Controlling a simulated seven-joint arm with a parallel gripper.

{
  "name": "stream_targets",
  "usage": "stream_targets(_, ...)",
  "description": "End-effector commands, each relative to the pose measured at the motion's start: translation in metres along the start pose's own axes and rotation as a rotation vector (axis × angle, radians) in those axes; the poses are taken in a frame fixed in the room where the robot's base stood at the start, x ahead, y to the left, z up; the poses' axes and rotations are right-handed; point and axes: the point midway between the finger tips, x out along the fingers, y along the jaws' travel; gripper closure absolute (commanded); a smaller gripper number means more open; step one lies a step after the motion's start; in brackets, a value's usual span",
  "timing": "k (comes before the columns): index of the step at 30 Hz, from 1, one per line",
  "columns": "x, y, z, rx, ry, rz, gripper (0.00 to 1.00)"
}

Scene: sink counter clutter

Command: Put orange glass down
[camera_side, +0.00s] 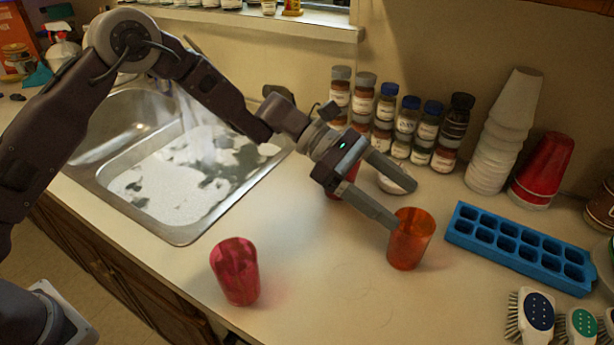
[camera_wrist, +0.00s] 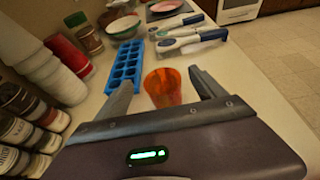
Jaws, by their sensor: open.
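The orange glass (camera_side: 409,240) stands upright on the counter, left of the blue ice tray. In the wrist view the orange glass (camera_wrist: 162,88) shows beyond and between my fingers. My gripper (camera_side: 404,204) is open, with its two fingers apart. One fingertip is close to the glass's left rim and the other is behind it; I cannot tell whether either touches. In the wrist view my gripper (camera_wrist: 163,85) has a finger on each side of the glass.
A pink-red glass (camera_side: 236,272) stands near the front edge. The blue ice tray (camera_side: 519,247), stacked white cups (camera_side: 503,130), red cups (camera_side: 543,170) and spice jars (camera_side: 387,105) are behind and right. Brushes (camera_side: 535,313) lie front right. The sink (camera_side: 180,160) is left.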

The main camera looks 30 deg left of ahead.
Motion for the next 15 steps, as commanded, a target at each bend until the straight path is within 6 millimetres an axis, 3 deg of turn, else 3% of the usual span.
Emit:
stream_targets(5,-0.004,-0.003,0.004,0.027,0.010,-0.003,0.20)
stream_targets(8,-0.029,-0.025,0.028,0.192,0.081,-0.032,0.20)
stream_targets(12,-0.099,-0.092,0.062,0.617,0.304,-0.113,0.20)
stream_targets(15,-0.155,-0.150,0.065,0.924,0.508,-0.187,0.20)
